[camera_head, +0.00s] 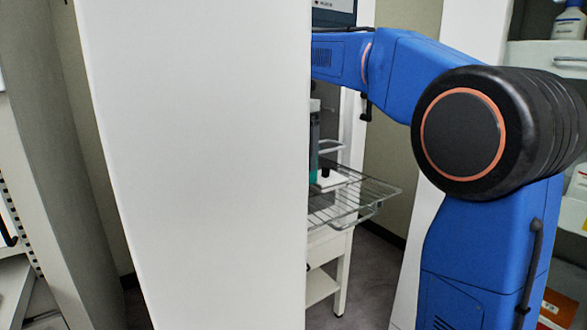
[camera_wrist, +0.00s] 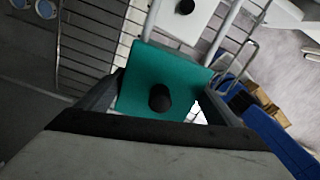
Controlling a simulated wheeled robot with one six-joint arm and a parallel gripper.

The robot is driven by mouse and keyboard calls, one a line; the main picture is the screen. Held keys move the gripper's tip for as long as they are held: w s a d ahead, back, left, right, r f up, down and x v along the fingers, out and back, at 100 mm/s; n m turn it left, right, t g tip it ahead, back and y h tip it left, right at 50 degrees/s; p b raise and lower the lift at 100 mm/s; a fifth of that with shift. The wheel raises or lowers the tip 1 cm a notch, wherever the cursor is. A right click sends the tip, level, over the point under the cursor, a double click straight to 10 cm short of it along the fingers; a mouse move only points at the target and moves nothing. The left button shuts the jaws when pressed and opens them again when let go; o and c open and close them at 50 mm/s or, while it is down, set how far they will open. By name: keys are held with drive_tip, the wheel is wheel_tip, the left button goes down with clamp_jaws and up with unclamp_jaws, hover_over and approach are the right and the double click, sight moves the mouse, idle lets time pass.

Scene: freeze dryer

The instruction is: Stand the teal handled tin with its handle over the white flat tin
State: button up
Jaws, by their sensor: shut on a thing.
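The teal handled tin (camera_wrist: 178,72) is between the fingers of my gripper (camera_wrist: 160,101) in the wrist view, and the gripper is shut on it. Its black knob handle (camera_wrist: 159,97) faces the wrist camera. The white flat tin (camera_wrist: 196,24), with a black knob, lies just beyond the teal tin's far edge in that view. In the head view the white flat tin (camera_head: 335,181) is on the wire shelf, and only a sliver of the teal tin (camera_head: 313,162) shows beside it. Whether the teal tin touches the shelf cannot be told.
A wire shelf (camera_head: 372,190) sticks out above a white stand (camera_head: 343,262). A large white panel (camera_head: 200,160) blocks much of the head view, hiding most of my gripper. Shelving with a bottle (camera_head: 571,20) stands at the right. Floor shows beyond the shelf.

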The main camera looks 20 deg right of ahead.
drive_tip(key=shift+f, duration=1.85)
drive_tip(key=shift+f, duration=0.15)
drive_tip(key=o, duration=1.2)
wheel_tip(320, 180, up, 12)
drive_tip(key=shift+r, duration=0.15)
drive_tip(key=shift+s, duration=0.1)
